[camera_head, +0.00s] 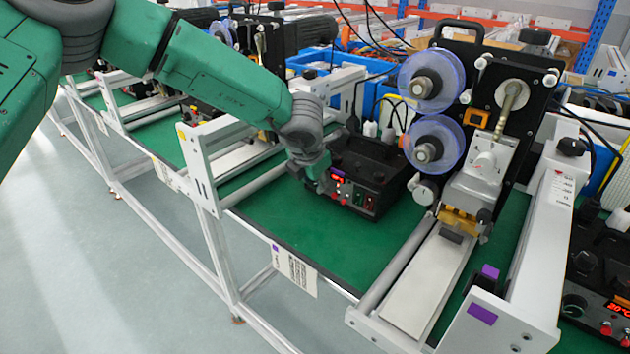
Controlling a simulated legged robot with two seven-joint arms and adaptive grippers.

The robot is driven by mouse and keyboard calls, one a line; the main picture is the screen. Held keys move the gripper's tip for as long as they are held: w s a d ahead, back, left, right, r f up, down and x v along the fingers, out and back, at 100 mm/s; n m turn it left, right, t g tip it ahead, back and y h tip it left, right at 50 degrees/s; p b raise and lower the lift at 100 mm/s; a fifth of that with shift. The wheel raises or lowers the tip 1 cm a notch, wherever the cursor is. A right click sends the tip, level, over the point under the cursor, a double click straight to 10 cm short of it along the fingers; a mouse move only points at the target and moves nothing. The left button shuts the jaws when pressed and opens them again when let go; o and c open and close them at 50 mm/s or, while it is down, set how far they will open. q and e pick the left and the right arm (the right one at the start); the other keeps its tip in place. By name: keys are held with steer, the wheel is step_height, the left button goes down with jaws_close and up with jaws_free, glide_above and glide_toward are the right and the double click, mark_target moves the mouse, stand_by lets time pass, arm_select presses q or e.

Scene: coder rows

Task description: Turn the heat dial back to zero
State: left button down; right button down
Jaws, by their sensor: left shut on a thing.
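A black control box (378,159) sits on the green bench top, with a small red lit display (337,178) and several small buttons and lights on its front. The digits are too small to read. My left gripper (316,181) reaches in from the upper left and is shut at the left end of the box's front panel. The heat dial there is hidden by the gripper, so its angle cannot be told. My right gripper is not in view.
A coder machine with two clear blue reels (432,82) stands right of the box. A white metal frame (541,255) is at the right front. A second control box (600,290) with a red display is at the right edge. Green bench top (310,232) is clear in front.

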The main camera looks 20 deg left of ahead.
arm_select(q)
steer(key=shift+s+a+f, duration=0.1)
steer(key=shift+f, duration=0.05)
stand_by(0.4)
steer(key=c, duration=1.6)
jaws_free()
steer(key=shift+o, duration=0.2)
steer(key=shift+a, duration=0.1)
steer(key=shift+s+r, duration=0.1)
steer(key=shift+r, duration=0.35)
steer(key=v, duration=1.1)
